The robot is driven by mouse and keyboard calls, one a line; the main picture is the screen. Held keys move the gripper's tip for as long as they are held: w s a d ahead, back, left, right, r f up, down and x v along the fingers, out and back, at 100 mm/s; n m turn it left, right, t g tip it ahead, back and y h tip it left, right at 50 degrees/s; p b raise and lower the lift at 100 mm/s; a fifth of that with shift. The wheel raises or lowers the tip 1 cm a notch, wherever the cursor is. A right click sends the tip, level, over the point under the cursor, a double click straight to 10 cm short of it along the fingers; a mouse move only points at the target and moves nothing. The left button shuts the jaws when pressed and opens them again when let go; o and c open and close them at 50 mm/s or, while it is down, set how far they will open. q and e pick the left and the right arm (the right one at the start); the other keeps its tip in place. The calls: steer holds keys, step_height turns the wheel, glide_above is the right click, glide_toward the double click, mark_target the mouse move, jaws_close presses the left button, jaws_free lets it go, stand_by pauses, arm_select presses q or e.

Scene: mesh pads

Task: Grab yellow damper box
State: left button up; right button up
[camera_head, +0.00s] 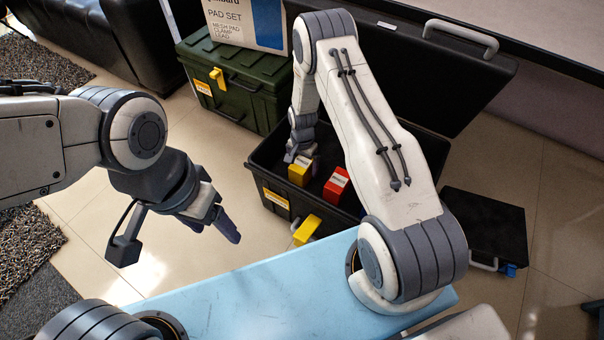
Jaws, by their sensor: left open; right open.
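The yellow damper box (301,173) is a small yellow block with a pale top, inside the open black case (263,162) toward its left side. My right gripper (298,157) reaches down into the case directly at the top of the yellow box. It is open; the arm partly hides its fingers, and I cannot tell whether they touch the box. My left gripper (214,226) is open and empty, over the floor to the left of the case.
A red box (336,186) lies in the case right of the yellow one. The case's raised lid (462,85) stands behind. A green case (233,88) carries a white pad-set box (233,22). A flat black case (485,225) lies at right.

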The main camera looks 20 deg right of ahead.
step_height(320, 180, down, 2)
steer(key=shift+f+b, duration=0.2)
steer(key=shift+b, duration=0.1)
steer(key=shift+r, duration=0.1)
steer(key=shift+r, duration=0.1)
steer(key=c, duration=1.6)
